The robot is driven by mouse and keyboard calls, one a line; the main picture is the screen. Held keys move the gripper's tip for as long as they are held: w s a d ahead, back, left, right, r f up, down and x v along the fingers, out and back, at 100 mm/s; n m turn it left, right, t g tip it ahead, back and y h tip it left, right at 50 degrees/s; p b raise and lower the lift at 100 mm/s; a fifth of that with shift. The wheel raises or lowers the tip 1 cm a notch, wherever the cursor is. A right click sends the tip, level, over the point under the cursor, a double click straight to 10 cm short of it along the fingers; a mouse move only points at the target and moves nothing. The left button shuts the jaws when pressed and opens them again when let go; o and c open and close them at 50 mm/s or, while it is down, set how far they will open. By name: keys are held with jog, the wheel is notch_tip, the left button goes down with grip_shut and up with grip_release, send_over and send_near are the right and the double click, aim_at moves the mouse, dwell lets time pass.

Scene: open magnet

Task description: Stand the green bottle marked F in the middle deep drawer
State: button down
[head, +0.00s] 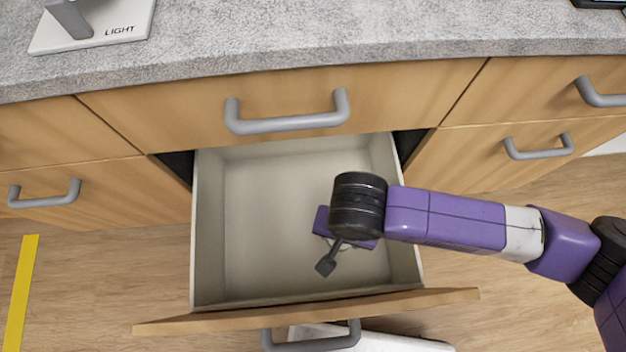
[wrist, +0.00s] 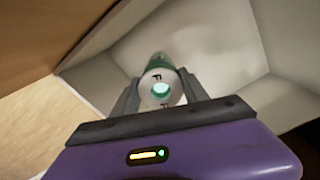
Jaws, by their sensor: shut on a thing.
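The green bottle (wrist: 157,92) shows from above in the wrist view, with a white top end marked F and a green body beyond it. My gripper (wrist: 160,88) is shut on it, one finger on each side. The middle deep drawer (head: 262,215) is pulled open in the head view, with a pale, empty-looking inside. My gripper is over the right part of this drawer, within its walls. In the head view my arm mostly hides the bottle. I cannot tell whether its base touches the drawer floor.
A shut shallow drawer (head: 287,107) and the grey worktop (head: 300,38) are above and behind the open drawer. More shut drawers (head: 535,150) flank it. A lamp-like stand marked LIGHT (head: 95,30) is on the worktop. The drawer's left half is clear.

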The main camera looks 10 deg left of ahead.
notch_tip(320, 180, down, 20)
jog(key=b, duration=0.8)
jog(key=shift+f, duration=0.1)
jog(key=c, duration=0.6)
grip_release()
notch_tip(320, 180, up, 12)
jog(key=p, duration=0.5)
